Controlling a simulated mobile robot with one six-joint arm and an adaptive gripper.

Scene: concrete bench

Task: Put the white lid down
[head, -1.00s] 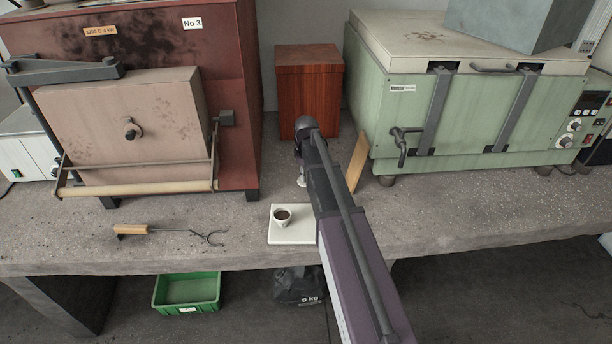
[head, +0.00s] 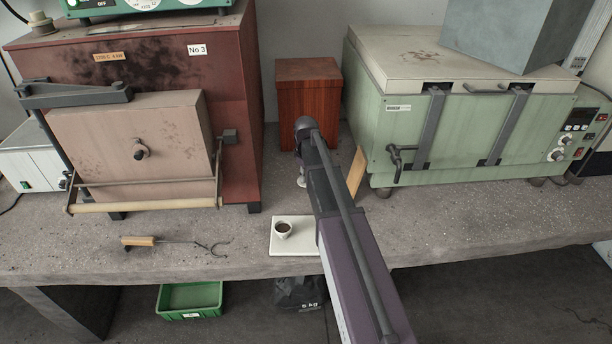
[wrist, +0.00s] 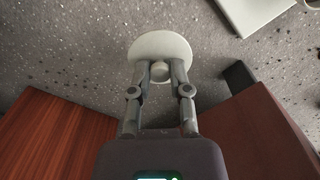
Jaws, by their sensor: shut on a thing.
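The white lid (wrist: 160,46) is round, with a small knob (wrist: 160,72) that sits between my gripper's fingertips. My gripper (wrist: 160,76) is shut on this knob in the wrist view. In the head view my arm covers most of the gripper, and only a small pale bit of the lid (head: 301,183) shows beside it. The lid is over the grey speckled bench (head: 330,195), in front of the wooden box. I cannot tell whether it touches the bench.
A white tile (head: 283,248) bearing a cup (head: 283,229) lies nearer the front edge. The red kiln (head: 232,130) is left, the wooden box (head: 300,85) behind, the green kiln (head: 450,130) right. A wooden wedge (head: 356,170) and a fork (head: 170,242) are also there.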

